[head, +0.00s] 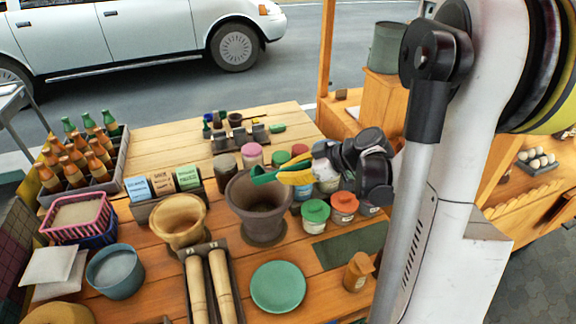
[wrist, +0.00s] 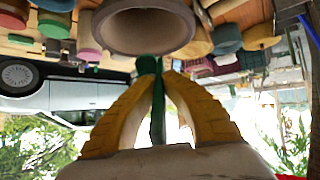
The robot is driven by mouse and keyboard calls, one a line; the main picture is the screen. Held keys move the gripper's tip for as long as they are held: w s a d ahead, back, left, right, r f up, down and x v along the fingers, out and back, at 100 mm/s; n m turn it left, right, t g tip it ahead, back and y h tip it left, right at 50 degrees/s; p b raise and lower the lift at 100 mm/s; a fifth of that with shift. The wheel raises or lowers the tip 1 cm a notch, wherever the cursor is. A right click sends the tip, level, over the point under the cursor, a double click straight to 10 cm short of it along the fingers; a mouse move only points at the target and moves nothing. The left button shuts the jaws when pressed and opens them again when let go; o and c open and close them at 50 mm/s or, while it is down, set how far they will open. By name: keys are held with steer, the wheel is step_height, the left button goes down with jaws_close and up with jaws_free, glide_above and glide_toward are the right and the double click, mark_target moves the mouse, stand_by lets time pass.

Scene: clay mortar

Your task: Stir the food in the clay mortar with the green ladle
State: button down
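The clay mortar (head: 245,205) is a dark brown, wide-mouthed pot standing near the middle of the wooden table. Its round mouth also shows at the top of the wrist view (wrist: 145,48). Its inside is dark, and I cannot make out the food. My gripper (head: 284,177), with yellow fingers, is above and to the right of the mortar's rim. It is shut on the green ladle (head: 262,177), whose green end points left over the rim. In the wrist view the green ladle (wrist: 158,110) runs between the two fingers (wrist: 158,78).
A tan mortar (head: 178,235) stands left of the clay one, with a tray of wooden rollers (head: 240,300) in front. A green plate (head: 278,287) lies at the front. Lidded jars (head: 314,222) crowd the right side. A bottle crate (head: 122,150) is at the left.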

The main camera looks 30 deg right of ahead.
steer(key=p, duration=0.1)
steer(key=r+p, duration=0.1)
steer(key=a+r+g+h+p, duration=0.1)
steer(key=shift+w+r, duration=0.25)
steer(key=shift+w, duration=0.1)
steer(key=r+g+h+p, duration=0.1)
steer(key=p, duration=0.1)
steer(key=w+a+r+g+h+p, duration=0.1)
steer(key=p, duration=0.2)
steer(key=shift+w+a+n, duration=0.1)
steer(key=shift+a+n, duration=0.05)
steer(key=shift+n, duration=0.15)
steer(key=shift+w+a+r+g+h+p, duration=0.2)
steer(key=shift+w+a+g+h+p, duration=0.35)
steer(key=shift+w+a+g+h, duration=0.6)
steer(key=shift+w+a+r+g+h+p, duration=0.2)
steer(key=shift+w+a+g+h+p, duration=0.3)
steer(key=shift+w+a+g+h, duration=0.55)
steer(key=shift+s+d+h, duration=0.1)
steer(key=shift+s+h, duration=0.2)
